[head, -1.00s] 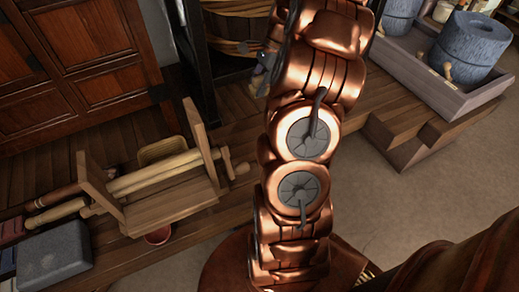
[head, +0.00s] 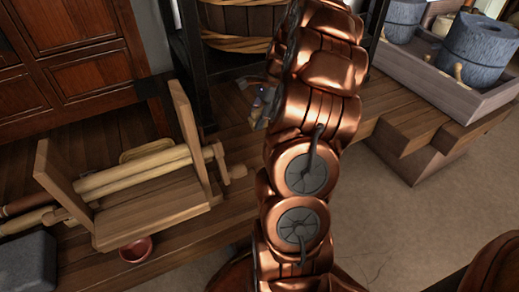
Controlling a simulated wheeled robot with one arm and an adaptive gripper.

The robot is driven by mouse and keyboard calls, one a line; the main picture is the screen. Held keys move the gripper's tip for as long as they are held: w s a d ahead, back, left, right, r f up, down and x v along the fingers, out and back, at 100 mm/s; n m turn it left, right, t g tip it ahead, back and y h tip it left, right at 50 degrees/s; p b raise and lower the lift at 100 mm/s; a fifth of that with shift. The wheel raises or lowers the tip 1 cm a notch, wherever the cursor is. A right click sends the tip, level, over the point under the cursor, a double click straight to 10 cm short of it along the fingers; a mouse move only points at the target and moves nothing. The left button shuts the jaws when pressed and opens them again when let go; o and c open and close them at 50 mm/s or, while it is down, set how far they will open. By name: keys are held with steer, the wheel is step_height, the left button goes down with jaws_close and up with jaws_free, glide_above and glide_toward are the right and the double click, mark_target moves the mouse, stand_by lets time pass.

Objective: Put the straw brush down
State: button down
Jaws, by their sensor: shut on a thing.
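My copper arm runs up the middle of the head view and covers much of what lies behind it. A small grey part of my gripper (head: 260,106) shows at the arm's left edge, over the dark wooden bench. Its fingertips are mostly hidden. The gripper is shut, but I cannot make out the straw brush in its hold, as the arm hides that spot.
A wooden roller frame (head: 150,205) stands on the plank bench (head: 190,232) at left. Near it are a small red bowl (head: 136,250) and a grey stone block (head: 28,265). A tray (head: 440,90) with grey querns sits at right. A banded tub (head: 240,22) stands behind.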

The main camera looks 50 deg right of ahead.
step_height(320, 180, down, 10)
steer(key=b, duration=0.3)
steer(key=shift+r+b, duration=0.1)
steer(key=shift+b, duration=0.2)
steer(key=c, duration=0.7)
jaws_free()
steer(key=shift+o, duration=0.2)
steer(key=p+v, duration=0.4)
steer(key=v, duration=0.8)
steer(key=shift+s+r+p, duration=0.1)
steer(key=shift+p, duration=0.3)
